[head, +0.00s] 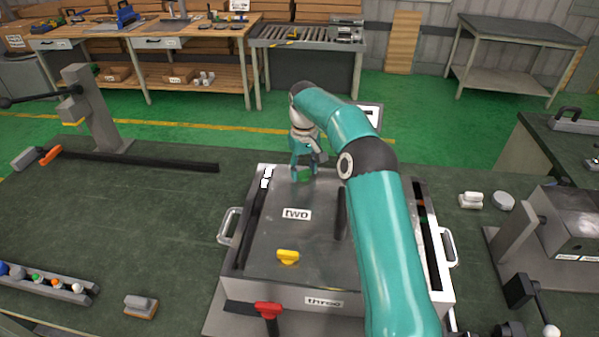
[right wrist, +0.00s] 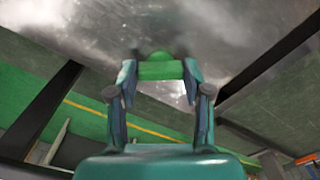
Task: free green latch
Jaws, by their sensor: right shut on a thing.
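The green latch (right wrist: 160,68) sits between the two fingers of my right gripper (right wrist: 162,88) in the right wrist view, and the fingers are shut on it. In the head view the right gripper (head: 305,168) reaches down at the far edge of the metal box lid (head: 265,228), and only a bit of the green latch (head: 303,175) shows below the fingers. A yellow latch (head: 288,257) is on the near part of the lid, and a red latch (head: 268,310) is at the front. My left gripper is not in view.
The box has side handles (head: 229,226) and stands on a dark green table (head: 150,210). A grey vise-like machine (head: 570,225) stands at right, a tray of coloured balls (head: 45,284) at front left. The left table middle is free.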

